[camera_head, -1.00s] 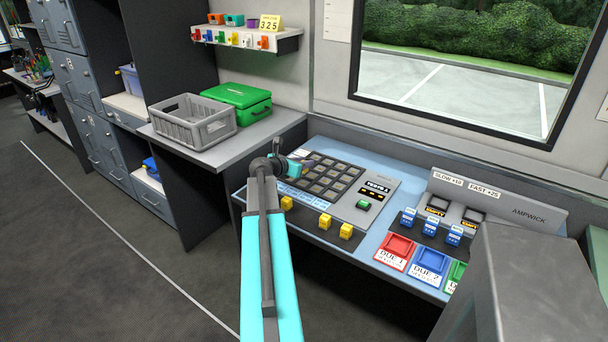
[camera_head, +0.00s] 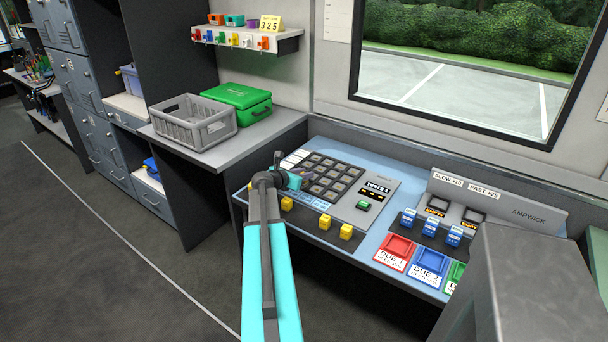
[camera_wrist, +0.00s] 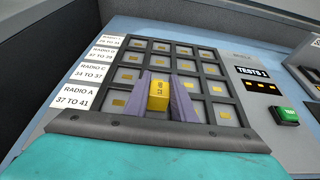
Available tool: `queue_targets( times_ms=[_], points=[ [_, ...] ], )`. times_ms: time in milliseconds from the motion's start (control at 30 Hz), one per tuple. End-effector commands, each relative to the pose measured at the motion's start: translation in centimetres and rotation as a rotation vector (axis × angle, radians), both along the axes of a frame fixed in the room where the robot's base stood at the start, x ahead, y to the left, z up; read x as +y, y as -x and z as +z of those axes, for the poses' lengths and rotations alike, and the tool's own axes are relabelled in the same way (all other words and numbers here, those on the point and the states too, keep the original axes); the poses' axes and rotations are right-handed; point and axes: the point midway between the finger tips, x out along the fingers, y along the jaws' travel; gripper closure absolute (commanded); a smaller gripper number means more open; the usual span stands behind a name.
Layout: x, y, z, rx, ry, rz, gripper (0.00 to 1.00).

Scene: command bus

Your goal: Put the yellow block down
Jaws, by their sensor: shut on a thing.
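My gripper (camera_head: 304,181) is over the near left part of the grid board (camera_head: 336,169). In the wrist view its two purple fingers (camera_wrist: 161,90) are shut on a yellow block (camera_wrist: 158,98), with small dark marks on its top. The block is over the lower middle of the grid (camera_wrist: 203,70). I cannot tell whether it touches the board. Several grid cells hold flat yellow squares. In the head view the held block is hidden or too small to make out.
Yellow blocks (camera_head: 325,222) stand along the console's front edge. White radio labels (camera_wrist: 75,72) line the grid's left side. Right of it are a TESTS display (camera_wrist: 262,86) and a green button (camera_wrist: 286,115). Red (camera_head: 397,248) and blue (camera_head: 430,264) trays and blue blocks (camera_head: 430,226) are further right.

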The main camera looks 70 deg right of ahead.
Motion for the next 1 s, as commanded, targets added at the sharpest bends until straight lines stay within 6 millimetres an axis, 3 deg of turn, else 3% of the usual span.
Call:
queue_targets(
  times_ms=[433, 467, 567, 1000],
  points=[
    [0.00, 0.02, -0.43, 0.000, 0.000, 0.000, 0.99],
    [0.00, 0.02, -0.40, 0.000, 0.000, 0.000, 0.74],
    [0.00, 0.03, -0.38, 0.000, 0.000, -0.001, 0.58],
    [0.11, 0.00, 0.00, 0.000, 0.001, 0.000, 0.58]
  ],
)
